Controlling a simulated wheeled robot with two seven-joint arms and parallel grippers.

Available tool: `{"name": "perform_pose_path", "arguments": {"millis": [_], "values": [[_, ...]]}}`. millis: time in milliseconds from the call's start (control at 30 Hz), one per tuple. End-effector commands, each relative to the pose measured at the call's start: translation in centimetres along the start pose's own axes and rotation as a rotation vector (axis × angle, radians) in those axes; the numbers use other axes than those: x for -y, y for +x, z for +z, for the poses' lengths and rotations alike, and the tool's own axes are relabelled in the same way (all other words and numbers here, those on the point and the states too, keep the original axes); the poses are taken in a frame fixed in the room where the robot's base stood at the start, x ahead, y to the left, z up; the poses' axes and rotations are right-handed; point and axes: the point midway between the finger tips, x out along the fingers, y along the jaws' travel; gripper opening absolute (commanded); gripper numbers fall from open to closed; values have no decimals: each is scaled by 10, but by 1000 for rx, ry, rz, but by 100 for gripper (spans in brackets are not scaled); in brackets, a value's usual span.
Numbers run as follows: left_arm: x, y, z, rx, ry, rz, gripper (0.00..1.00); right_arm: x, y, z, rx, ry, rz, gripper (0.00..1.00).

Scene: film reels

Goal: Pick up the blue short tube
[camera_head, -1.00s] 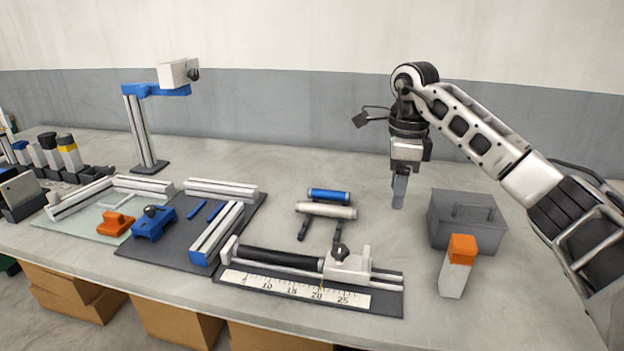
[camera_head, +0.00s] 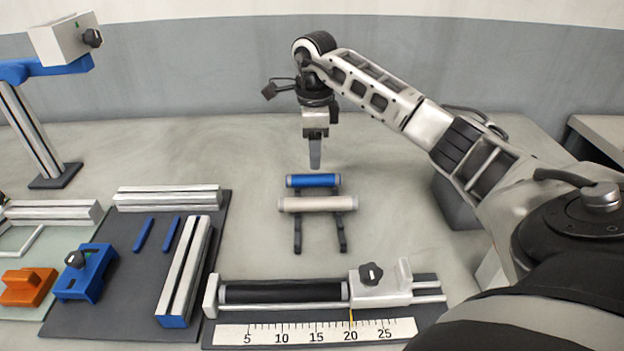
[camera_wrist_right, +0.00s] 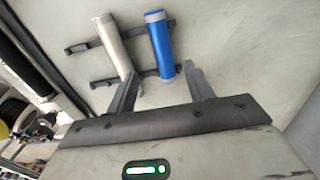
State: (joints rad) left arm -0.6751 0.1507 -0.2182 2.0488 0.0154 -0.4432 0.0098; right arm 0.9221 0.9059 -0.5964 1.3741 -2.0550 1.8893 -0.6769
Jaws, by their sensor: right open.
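The blue short tube (camera_head: 313,180) has grey end caps. It lies on a dark two-rail rack (camera_head: 298,242), behind a beige-silver tube (camera_head: 318,204) on the same rack. My right gripper (camera_head: 315,165) points down above and just behind the blue tube in the head view. In the right wrist view my right gripper (camera_wrist_right: 160,80) is open and empty. Its fingers are apart, with the lower end of the blue tube (camera_wrist_right: 161,45) showing between and beyond them. The silver tube (camera_wrist_right: 113,45) lies to its left there. My left gripper is not in view.
A ruler fixture with a black roller (camera_head: 283,292) and clamp stands in front of the rack. A dark mat (camera_head: 130,270) with metal rails and blue parts is at left. A grey box (camera_head: 455,205) is partly hidden behind my right arm. The table behind the rack is clear.

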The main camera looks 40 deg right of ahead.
Motion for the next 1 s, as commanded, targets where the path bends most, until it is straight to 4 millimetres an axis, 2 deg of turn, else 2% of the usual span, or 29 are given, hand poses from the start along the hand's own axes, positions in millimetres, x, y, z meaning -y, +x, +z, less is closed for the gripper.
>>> {"name": "perform_pose_path", "arguments": {"millis": [100, 333, 600, 900, 1000], "values": [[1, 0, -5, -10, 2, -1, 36, 0, 16, 1, 0, 0, 1, 52], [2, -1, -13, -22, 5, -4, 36, 1, 31, 4, 1, 0, 2, 52], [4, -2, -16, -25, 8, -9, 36, 3, 69, 10, 1, 0, 2, 52], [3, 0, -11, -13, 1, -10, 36, 4, 74, 10, 1, 0, -1, 52], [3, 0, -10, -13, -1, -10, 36, 4, 74, 10, 1, 0, -1, 24]]}}
